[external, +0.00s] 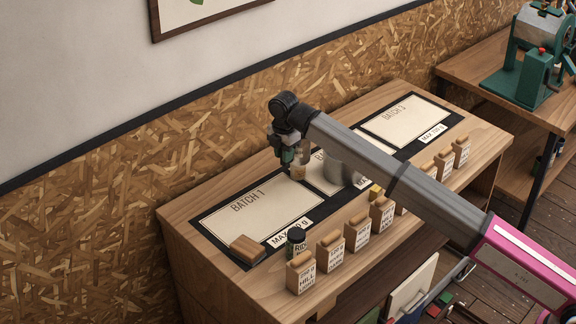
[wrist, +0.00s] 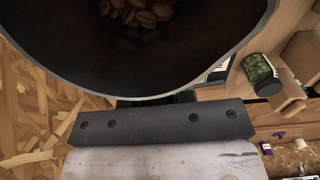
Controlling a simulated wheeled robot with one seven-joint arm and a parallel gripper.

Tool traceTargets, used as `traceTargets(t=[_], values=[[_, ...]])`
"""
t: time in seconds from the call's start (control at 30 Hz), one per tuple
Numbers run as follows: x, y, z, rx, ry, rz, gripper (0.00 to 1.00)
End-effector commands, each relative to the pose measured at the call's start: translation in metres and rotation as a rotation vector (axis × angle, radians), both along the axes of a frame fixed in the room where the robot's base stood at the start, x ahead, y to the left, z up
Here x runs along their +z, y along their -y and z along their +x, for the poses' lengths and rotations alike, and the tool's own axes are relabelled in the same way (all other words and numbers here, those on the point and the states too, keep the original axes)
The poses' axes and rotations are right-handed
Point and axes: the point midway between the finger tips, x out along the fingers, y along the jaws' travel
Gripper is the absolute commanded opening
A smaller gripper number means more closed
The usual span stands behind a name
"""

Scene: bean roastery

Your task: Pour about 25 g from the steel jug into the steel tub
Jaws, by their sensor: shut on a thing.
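In the wrist view a large round vessel, seemingly the steel jug (wrist: 160,98), fills the top of the picture, with a pale rim and dark inside. Several brown beans (wrist: 140,12) show in it. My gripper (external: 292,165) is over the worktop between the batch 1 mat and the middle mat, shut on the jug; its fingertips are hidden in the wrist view. In the external view a grey rounded metal vessel (external: 342,170) shows beside my arm, partly hidden by it; I cannot tell whether it is the jug or the steel tub. No other tub is clear.
The batch 1 mat (external: 225,222) and batch 3 mat (external: 385,122) look clear of vessels. A green machine (external: 528,80) stands on the right bench.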

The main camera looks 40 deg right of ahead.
Motion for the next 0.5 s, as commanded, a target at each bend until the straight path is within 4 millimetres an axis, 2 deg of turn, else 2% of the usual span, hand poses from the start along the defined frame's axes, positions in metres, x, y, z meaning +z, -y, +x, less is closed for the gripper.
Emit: traceTargets(t=[0.1, 0.2, 0.5], values=[[0.0, 0.023, 0.016, -0.075, 0.0, 0.0, 0.0], [0.0, 0.034, 0.023, -0.115, 0.0, 0.0, 0.0], [-0.001, 0.043, 0.026, -0.143, 0.0, 0.0, 0.0]])
